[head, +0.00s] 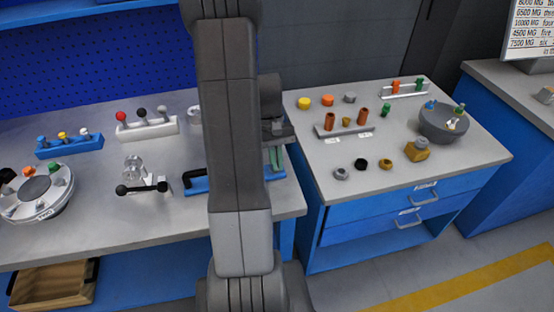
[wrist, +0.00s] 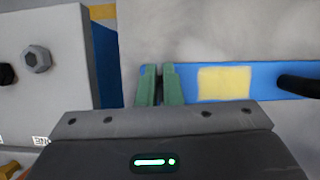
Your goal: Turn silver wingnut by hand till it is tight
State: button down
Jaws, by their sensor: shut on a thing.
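My gripper (wrist: 160,88) has green fingers, close together, at the end of a blue bar-shaped fixture (wrist: 285,68) with a cream label and a black handle. A narrow grey-dark sliver shows between the fingers. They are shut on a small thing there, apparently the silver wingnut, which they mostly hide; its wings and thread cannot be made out.
The left bench (head: 110,230) holds a blue rack (head: 70,145), a white rack (head: 147,126) and a round dial-like fixture (head: 37,191). The right bench (head: 440,165) holds loose nuts, a peg rack (head: 345,129) and a grey bowl (head: 443,122). A gap separates the benches.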

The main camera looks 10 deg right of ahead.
jog(key=m+y, duration=0.1)
jog(key=m, duration=0.2)
jog(key=shift+a+m+y+p, duration=0.1)
jog(key=shift+m+y+p, duration=0.2)
jog(key=shift+m, duration=0.1)
jog(key=m, duration=0.2)
jog(key=m+t+y, duration=0.1)
jog(key=m, duration=0.1)
jog(key=shift+w+a+m+y+p, duration=0.1)
jog(key=shift+a+m+y+p, duration=0.05)
jog(key=shift+m+y+p, duration=0.15)
jog(key=m+t+y, duration=0.1)
jog(key=m, duration=0.3)
jog(key=shift+w+a, duration=0.1)
jog(key=shift+a, duration=0.05)
jog(key=shift+w+a+m+t+y+p, duration=0.1)
jog(key=shift+m+t+y+p, duration=0.2)
jog(key=shift+m, duration=0.65)
jog(key=shift+w+m+t+p, duration=0.1)
jog(key=shift+m+t, duration=0.3)
jog(key=shift+m, duration=0.55)
jog(key=c, duration=1.6)
grip_release()
jog(key=v, duration=1.4)
